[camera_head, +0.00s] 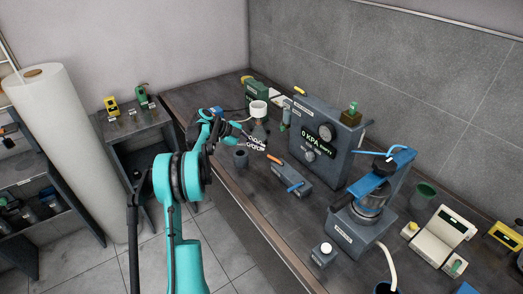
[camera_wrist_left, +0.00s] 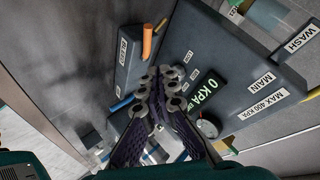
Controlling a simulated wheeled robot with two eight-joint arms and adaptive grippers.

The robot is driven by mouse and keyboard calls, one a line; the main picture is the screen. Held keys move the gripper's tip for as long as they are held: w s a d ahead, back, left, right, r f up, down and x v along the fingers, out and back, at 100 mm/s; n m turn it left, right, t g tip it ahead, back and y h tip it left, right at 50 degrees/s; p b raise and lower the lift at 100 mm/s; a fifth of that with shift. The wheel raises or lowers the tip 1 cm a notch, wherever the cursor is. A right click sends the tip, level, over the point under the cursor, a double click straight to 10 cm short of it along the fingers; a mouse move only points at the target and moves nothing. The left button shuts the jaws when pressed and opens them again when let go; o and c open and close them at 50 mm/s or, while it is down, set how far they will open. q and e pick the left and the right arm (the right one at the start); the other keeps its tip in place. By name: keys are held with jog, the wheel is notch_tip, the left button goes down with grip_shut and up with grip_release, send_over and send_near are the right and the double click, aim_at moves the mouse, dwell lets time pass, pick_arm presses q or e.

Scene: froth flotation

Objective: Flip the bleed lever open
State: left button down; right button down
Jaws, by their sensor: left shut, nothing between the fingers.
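A low grey box (camera_head: 290,178) on the bench carries an orange lever (camera_head: 273,159) and a blue lever (camera_head: 295,187). In the left wrist view the box (camera_wrist_left: 123,65) bears a BLEED label, with the orange lever (camera_wrist_left: 147,40) standing out beside it and the blue lever (camera_wrist_left: 120,103) lower down. My left gripper (camera_head: 257,145) is shut and empty, just left of and above the orange lever. In the left wrist view its closed fingertips (camera_wrist_left: 161,82) show apart from both levers. My right gripper is not in view.
Behind the box stands a large grey unit (camera_head: 340,148) with a 0 KPA display. A flask with a white top (camera_head: 258,109) and a dark cup (camera_head: 240,158) stand near my left gripper. A blue-armed machine (camera_head: 365,205) stands to the right. The bench's front edge (camera_head: 235,207) is mostly clear.

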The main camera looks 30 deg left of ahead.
pick_arm(q)
jog(key=s+a+r+p, duration=0.1)
jog(key=a+r, duration=0.2)
jog(key=a, duration=0.2)
jog(key=shift+s+r, duration=0.35)
jog(key=shift+s, duration=0.05)
